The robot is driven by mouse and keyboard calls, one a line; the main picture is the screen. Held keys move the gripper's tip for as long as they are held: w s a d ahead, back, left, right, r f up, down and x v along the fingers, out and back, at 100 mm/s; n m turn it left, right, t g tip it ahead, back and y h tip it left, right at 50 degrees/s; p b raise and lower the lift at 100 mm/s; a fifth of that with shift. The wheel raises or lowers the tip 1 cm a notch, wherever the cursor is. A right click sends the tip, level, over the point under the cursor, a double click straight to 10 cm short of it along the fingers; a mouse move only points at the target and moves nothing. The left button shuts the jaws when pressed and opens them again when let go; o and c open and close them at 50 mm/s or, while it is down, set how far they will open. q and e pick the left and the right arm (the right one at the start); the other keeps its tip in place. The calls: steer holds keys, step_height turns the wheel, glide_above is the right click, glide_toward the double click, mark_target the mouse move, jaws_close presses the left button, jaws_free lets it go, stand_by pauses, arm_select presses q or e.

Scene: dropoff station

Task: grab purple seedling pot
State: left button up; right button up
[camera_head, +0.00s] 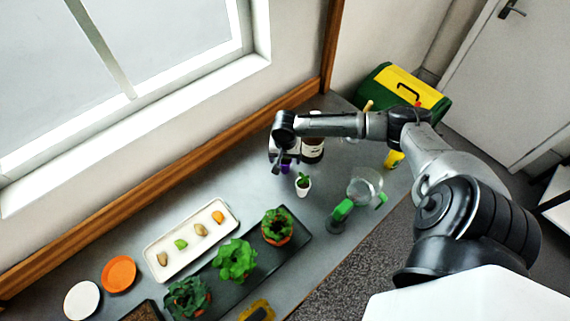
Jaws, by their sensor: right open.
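The purple seedling pot (285,168) is small in the head view and stands on the grey counter near the wall side. My right gripper (280,160) is over it, pointing down, with its fingers open. The gripper partly hides the pot, and I cannot tell whether the fingers touch it. My left gripper is out of view.
A white pot with a seedling (303,187) stands close to the purple pot. A clear and green sprayer (342,210) stands right, a black tray of plants (298,240) in front. A white tray (158,243) lies left.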

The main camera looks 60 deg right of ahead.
steer(key=c, duration=1)
